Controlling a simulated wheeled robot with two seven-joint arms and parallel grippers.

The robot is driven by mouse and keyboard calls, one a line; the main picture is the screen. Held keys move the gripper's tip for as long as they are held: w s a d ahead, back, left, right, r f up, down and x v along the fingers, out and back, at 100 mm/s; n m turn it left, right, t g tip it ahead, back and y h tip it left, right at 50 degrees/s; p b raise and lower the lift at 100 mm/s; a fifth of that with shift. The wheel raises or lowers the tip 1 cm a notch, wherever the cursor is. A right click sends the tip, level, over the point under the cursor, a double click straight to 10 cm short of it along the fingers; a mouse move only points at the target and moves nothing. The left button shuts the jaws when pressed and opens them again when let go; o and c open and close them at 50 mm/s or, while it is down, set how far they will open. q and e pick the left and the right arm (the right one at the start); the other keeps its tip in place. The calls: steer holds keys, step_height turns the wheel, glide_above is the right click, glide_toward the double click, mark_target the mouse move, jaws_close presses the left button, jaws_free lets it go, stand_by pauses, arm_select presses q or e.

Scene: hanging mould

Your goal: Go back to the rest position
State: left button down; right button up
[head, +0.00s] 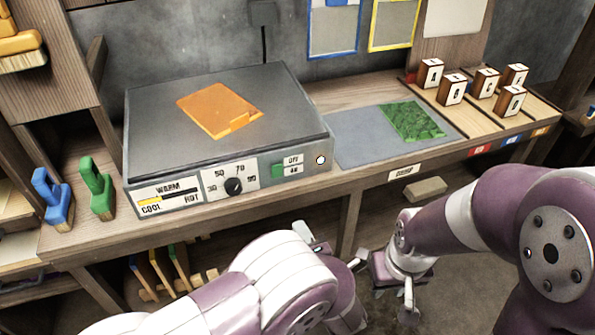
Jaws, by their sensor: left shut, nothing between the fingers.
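My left arm comes in from the bottom left, below the front of the bench. My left gripper (318,246) is mostly hidden behind its own forearm. It looks shut and empty, apart from anything on the bench. My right arm comes in from the right and bends down. My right gripper (385,283) hangs low in front of the bench, beside the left arm.
A grey heater box (150,120) bears an orange sheet (215,108). Right of it, a green textured sheet (412,122) lies on a grey mat (360,140). Several wooden blocks (451,90) stand at right. Blue (50,198) and green (97,188) clamp-like tools stand at left.

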arm_select(q)
steer(key=w+a+r+m+g+h, duration=0.1)
steer(key=w+a+m+g+h, duration=0.45)
steer(key=m, duration=0.55)
steer(key=s+a+m+g, duration=0.95)
steer(key=s+a, duration=0.55)
steer(key=s, duration=0.4)
step_height(320, 180, up, 15)
steer(key=m+p, duration=0.1)
steer(key=p, duration=1.3)
steer(key=shift+s+a+r+t+p, duration=0.15)
steer(key=shift+s+a+t+p, duration=0.15)
steer(key=shift+a, duration=0.1)
